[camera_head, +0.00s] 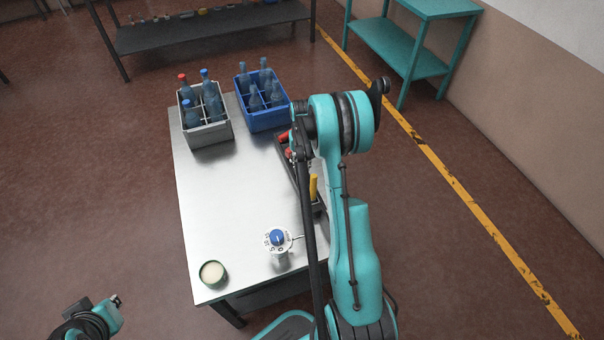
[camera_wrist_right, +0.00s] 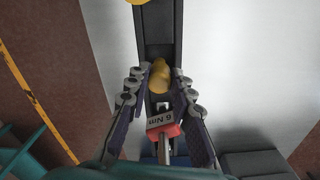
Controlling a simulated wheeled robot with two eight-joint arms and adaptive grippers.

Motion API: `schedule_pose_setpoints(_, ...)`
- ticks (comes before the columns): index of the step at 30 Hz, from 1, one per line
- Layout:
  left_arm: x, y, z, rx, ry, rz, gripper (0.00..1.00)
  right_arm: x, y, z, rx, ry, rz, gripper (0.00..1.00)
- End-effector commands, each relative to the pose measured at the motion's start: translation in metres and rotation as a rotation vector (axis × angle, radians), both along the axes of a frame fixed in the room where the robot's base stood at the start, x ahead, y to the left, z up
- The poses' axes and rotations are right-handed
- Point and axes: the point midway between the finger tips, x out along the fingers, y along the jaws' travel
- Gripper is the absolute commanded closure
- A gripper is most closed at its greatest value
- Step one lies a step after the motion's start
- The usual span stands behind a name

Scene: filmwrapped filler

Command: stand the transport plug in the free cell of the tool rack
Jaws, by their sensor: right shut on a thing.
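The tool rack (camera_head: 290,170) is a long dark holder on the right side of the metal table, with red-handled tools and an upright yellow-handled piece (camera_head: 313,187). In the right wrist view the dark rack (camera_wrist_right: 160,30) runs below my right gripper (camera_wrist_right: 160,75). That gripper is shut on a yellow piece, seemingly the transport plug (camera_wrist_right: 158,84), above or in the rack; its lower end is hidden. A red-ended tool marked 6 Nm (camera_wrist_right: 163,124) is close to it. My right arm hides this gripper in the head view. My left gripper (camera_head: 113,301) is off the table, its jaws unclear.
A grey crate (camera_head: 208,133) and a blue crate (camera_head: 266,120) of bottles stand at the table's far end. A dial-topped device (camera_head: 278,240) and a round green-rimmed tin (camera_head: 213,274) stand near the front. The table's middle (camera_head: 225,190) is clear.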

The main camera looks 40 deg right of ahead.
Motion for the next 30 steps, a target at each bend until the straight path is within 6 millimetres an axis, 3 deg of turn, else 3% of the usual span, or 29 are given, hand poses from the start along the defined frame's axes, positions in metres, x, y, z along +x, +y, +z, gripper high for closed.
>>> schedule_pose_setpoints(9, 0.000, 0.000, -0.022, 0.000, 0.000, 0.000, 1.00, 0.000, 0.000, -0.041, 0.000, 0.000, 0.001, 0.96)
schedule_pose_setpoints(20, 0.000, 0.000, -0.024, 0.000, 0.000, 0.000, 1.00, 0.000, 0.000, -0.043, 0.000, 0.000, 0.001, 0.96)
schedule_pose_setpoints(21, 0.000, 0.000, -0.023, 0.000, 0.000, 0.000, 1.00, 0.000, 0.000, -0.043, 0.000, 0.000, 0.001, 0.72)
schedule_pose_setpoints(23, 0.000, 0.000, -0.023, 0.000, 0.000, 0.000, 1.00, 0.000, 0.000, -0.042, 0.000, 0.000, 0.001, 0.57)
schedule_pose_setpoints(30, 0.000, 0.000, -0.023, 0.000, 0.000, 0.000, 1.00, 0.000, 0.000, -0.042, 0.000, 0.000, 0.001, 0.57)
